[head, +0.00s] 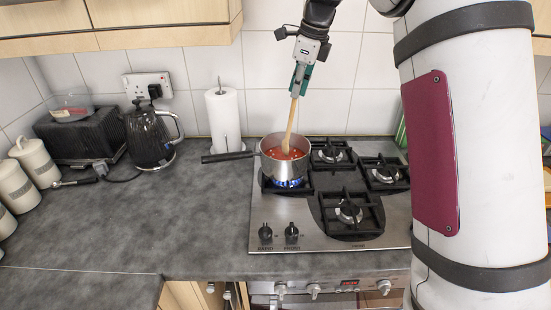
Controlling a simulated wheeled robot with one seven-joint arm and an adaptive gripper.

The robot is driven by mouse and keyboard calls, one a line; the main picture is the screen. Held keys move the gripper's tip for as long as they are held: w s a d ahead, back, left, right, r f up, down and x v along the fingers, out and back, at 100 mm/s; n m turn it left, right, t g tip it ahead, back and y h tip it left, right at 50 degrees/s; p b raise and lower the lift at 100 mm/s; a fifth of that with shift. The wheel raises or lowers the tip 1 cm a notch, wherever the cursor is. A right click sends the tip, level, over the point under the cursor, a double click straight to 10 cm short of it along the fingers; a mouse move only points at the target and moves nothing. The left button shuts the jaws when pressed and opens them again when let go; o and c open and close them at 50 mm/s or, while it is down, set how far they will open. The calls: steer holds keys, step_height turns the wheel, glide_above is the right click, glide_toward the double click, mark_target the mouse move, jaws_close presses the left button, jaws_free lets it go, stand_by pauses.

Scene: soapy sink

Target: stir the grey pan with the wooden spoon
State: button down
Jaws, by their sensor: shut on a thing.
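The grey pan (284,167) stands on the back left burner of the hob, with blue flame under it and red food inside. Its dark handle (228,157) points left. My gripper (299,85) is above the pan, shut on the upper end of the wooden spoon (291,123). The spoon slants down and slightly left into the pan.
The steel hob (290,213) has several other burners, all empty. A paper towel roll (224,118) stands behind the pan handle, with a black kettle (150,137) and a black toaster (80,135) farther left. The grey worktop (150,225) at front left is clear.

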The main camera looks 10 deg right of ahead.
steer(key=shift+r, duration=2.8)
steer(key=shift+r, duration=1.95)
steer(key=s+a+r+p, duration=0.1)
steer(key=s+p, duration=0.4)
steer(key=s, duration=0.4)
steer(key=s+a+r+p, duration=0.1)
steer(key=s+a+p, duration=0.1)
steer(key=s+p, duration=0.3)
steer(key=shift+s+a, duration=0.25)
steer(key=shift+s, duration=1.6)
